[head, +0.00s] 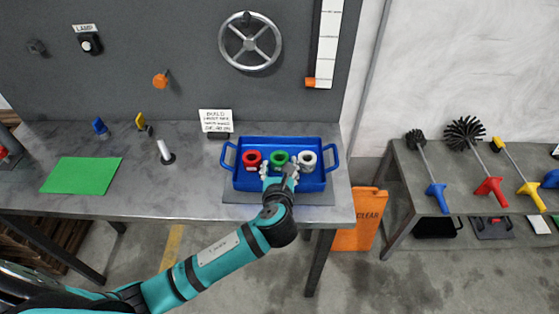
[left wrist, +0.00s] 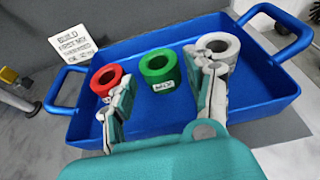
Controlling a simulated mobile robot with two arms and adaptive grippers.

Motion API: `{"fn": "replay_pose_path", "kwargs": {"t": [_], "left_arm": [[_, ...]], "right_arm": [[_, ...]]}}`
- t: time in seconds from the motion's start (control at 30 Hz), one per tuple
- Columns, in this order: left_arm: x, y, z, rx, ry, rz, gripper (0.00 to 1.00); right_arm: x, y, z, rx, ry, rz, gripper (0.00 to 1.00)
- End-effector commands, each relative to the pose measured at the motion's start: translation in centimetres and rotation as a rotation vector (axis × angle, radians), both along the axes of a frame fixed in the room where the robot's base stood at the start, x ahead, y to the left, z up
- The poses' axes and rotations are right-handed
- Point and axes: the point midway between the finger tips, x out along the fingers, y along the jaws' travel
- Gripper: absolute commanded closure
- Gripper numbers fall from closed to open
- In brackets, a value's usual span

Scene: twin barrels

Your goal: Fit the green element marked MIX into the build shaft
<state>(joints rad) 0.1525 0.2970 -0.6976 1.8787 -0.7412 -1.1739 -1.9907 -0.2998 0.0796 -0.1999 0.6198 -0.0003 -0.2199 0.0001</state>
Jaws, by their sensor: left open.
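The green element (left wrist: 160,72), a ring marked MIX, stands in the blue tray (head: 310,184) between a red ring (head: 252,159) and a white ring (head: 307,159). It also shows in the head view (head: 280,157). My left gripper (head: 279,172) is open over the tray. In the left wrist view its fingers (left wrist: 165,90) stand apart, with the green element beyond and between them. One finger partly covers the red ring and the other the white ring. The build shaft may be the upright silver post (head: 165,151) on the bench left of the tray. My right gripper is not in view.
A sign (head: 216,121) headed BUILD stands behind the tray. A green mat (head: 82,175), a blue item (head: 99,125) and a yellow item (head: 142,121) are on the bench at left. The bench between post and tray is clear. A handwheel (head: 250,42) is on the back panel.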

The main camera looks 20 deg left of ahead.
Motion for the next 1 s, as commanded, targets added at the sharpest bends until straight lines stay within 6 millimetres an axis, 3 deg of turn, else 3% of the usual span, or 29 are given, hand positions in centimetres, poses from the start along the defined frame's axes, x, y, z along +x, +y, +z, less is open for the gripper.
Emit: {"fn": "replay_pose_path", "kwargs": {"t": [0.3,0.63,1.0], "left_arm": [[3.9,1.3,-1.2,0.002,0.001,0.002,0.45],[4.5,1.4,-1.5,0.000,0.000,0.000,0.46],[4.5,1.4,-1.6,0.001,0.001,0.000,0.95]], "right_arm": [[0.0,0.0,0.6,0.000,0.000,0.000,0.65],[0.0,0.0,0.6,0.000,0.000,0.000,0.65],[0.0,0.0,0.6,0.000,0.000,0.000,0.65]]}}
